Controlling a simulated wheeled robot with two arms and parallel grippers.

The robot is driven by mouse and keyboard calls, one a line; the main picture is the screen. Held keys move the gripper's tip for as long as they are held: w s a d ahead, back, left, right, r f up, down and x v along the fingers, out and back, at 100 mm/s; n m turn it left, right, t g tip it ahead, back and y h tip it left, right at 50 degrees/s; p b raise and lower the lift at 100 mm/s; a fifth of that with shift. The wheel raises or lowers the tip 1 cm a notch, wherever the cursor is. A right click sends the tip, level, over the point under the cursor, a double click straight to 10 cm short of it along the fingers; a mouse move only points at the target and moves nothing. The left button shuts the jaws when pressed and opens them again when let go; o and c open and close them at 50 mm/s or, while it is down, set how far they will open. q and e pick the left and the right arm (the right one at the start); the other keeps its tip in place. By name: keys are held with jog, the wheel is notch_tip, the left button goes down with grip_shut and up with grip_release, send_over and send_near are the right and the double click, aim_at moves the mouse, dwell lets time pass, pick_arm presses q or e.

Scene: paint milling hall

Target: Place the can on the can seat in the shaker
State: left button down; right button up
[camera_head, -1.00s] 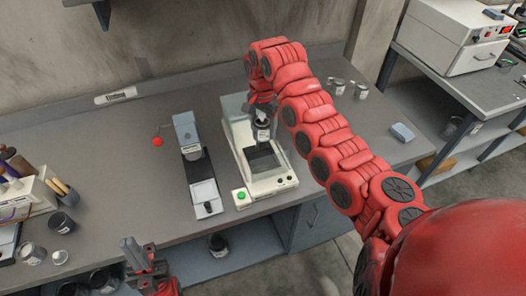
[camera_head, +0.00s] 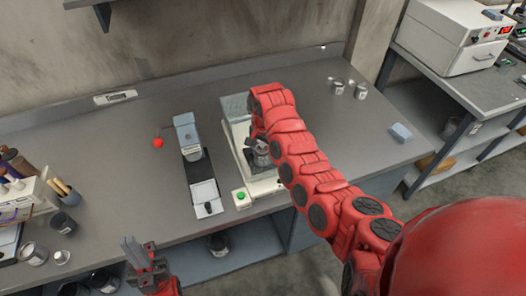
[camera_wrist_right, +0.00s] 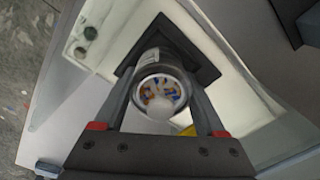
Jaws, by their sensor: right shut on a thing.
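The shaker (camera_head: 263,188) is a pale machine with a green button, standing on the bench in the head view. My right gripper (camera_head: 259,150) is over it and hides much of its middle. My left gripper (camera_head: 142,258) is open and empty before the bench's front edge.
A grey-headed device (camera_head: 187,133) with a red knob stands left of the shaker. Two small cups (camera_head: 349,88) and a blue-grey block (camera_head: 401,132) are on the right of the bench. Brushes and jars crowd the left end. The back of the bench is fairly clear.

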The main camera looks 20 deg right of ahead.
jog(key=shift+f, duration=0.1)
jog(key=shift+s+f+b, duration=0.1)
jog(key=shift+f+b, duration=0.1)
jog(key=shift+b, duration=0.1)
jog(key=o, duration=1.5)
jog(key=shift+r+p, duration=0.4)
jog(key=shift+w+r+b, duration=0.25)
jog(key=shift+r+b, duration=0.5)
jog(key=shift+r, duration=0.15)
jog(key=r, duration=0.8)
jog(key=shift+s, duration=0.2)
jog(key=shift+r, duration=1.05)
jog(key=shift+r+p, duration=0.1)
jog(key=shift+p, duration=0.2)
